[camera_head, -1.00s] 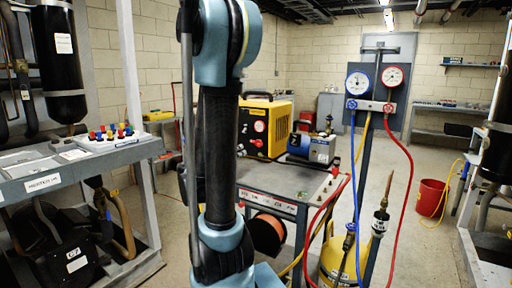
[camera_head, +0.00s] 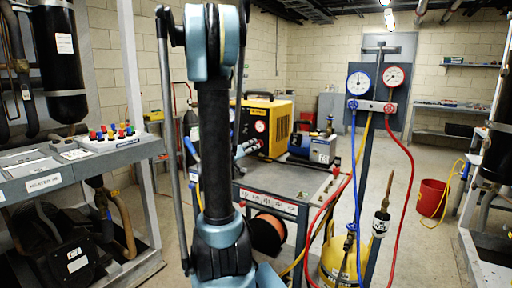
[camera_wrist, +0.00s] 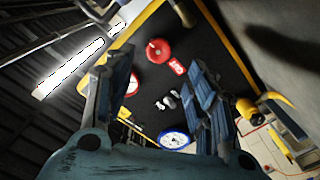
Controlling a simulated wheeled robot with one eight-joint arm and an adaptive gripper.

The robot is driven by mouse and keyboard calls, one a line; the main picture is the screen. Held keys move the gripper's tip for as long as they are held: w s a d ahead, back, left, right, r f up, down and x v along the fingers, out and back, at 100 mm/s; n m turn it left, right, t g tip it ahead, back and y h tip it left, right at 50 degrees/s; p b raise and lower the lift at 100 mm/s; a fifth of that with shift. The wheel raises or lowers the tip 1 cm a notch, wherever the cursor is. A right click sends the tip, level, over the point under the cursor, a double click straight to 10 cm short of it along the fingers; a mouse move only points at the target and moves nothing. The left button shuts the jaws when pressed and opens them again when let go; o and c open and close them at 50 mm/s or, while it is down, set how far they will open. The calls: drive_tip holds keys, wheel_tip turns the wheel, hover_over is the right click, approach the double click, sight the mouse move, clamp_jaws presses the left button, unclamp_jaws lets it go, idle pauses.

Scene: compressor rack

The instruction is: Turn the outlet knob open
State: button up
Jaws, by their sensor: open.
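The yellow and black machine (camera_head: 284,118) stands on the grey cart behind my arm. In the wrist view, its dark panel (camera_wrist: 186,28) is tilted in a yellow frame. A round red knob (camera_wrist: 158,50) sits on it beside a small red label (camera_wrist: 178,66) that seems to read OUT. My gripper (camera_wrist: 157,72) is open, with its two blue fingers apart on either side of the knob's line. The knob is beyond the fingertips and not visibly touched. In the head view, part of my gripper (camera_head: 246,148) shows at the machine's front left.
A blue-rimmed gauge (camera_wrist: 173,139) is on the panel between the fingers' bases. A blue tank-like unit (camera_head: 313,147) stands on the cart (camera_head: 270,180) to the right. The gauge stand (camera_head: 372,106) with red and blue hoses is right of it. A rack (camera_head: 70,170) stands at left.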

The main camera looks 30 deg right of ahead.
sight(260, 143)
drive_tip(key=x, duration=0.6)
drive_tip(key=shift+w+d, duration=0.2)
drive_tip(key=shift+d, duration=0.1)
drive_tip(key=c, duration=1.1)
